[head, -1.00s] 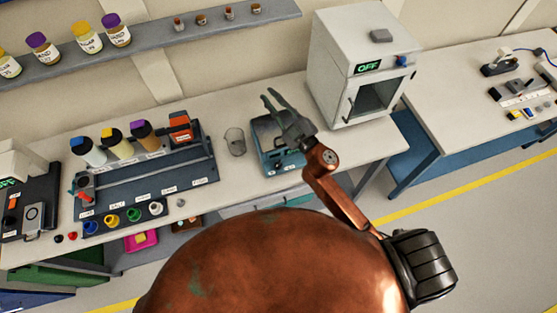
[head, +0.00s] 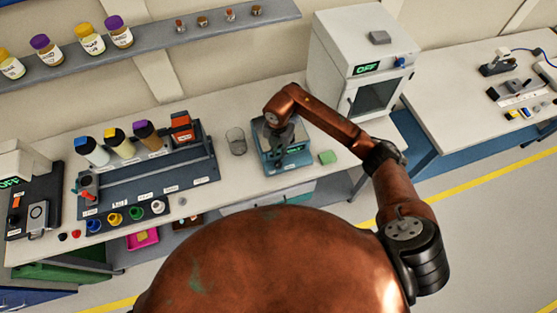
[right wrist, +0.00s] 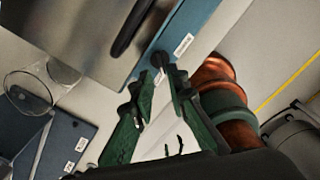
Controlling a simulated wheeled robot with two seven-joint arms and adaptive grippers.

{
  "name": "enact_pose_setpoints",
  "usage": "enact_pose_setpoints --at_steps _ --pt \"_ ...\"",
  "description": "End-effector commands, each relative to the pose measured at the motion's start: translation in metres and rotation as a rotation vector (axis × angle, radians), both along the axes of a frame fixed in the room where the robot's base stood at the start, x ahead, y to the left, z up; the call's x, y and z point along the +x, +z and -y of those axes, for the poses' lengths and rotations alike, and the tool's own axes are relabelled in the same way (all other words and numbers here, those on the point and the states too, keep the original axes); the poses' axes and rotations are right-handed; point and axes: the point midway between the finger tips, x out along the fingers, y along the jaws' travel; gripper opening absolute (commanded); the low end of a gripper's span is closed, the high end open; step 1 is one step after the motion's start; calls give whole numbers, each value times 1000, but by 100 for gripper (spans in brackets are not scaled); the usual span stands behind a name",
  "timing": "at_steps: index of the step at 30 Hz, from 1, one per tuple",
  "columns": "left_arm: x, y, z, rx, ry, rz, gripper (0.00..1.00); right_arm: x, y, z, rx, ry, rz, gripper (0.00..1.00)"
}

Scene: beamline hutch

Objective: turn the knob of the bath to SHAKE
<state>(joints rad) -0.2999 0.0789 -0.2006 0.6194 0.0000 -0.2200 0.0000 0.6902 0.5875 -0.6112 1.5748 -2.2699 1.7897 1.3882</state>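The bath (head: 268,157) is a blue box on the bench, partly covered by my right arm in the head view. In the right wrist view its blue front panel (right wrist: 192,22) carries a white label whose text I cannot read, and a small black knob (right wrist: 160,60) sits near the panel's lower end. My right gripper (head: 283,158) is over the bath. In the wrist view its green fingers (right wrist: 161,76) are apart, with their tips close to either side of the knob; I cannot tell whether they touch it. My left gripper is not in view.
A glass beaker (head: 236,141) stands just left of the bath. A rack with bottles (head: 150,183) is further left. A white oven (head: 345,60) reading OFF stands behind to the right.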

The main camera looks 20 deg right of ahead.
Motion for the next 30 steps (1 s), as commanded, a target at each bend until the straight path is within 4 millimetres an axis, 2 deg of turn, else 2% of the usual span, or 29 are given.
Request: enact_pose_setpoints --at_steps 9,15,25,30 --pt "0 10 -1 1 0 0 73 -3 -48 -1 4 2 -6 14" --pt "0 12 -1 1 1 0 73 -2 -68 -2 5 4 -2 14" --pt "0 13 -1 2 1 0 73 -2 -72 -1 5 4 -2 14" --pt "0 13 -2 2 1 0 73 -2 -72 -2 5 4 -2 3"
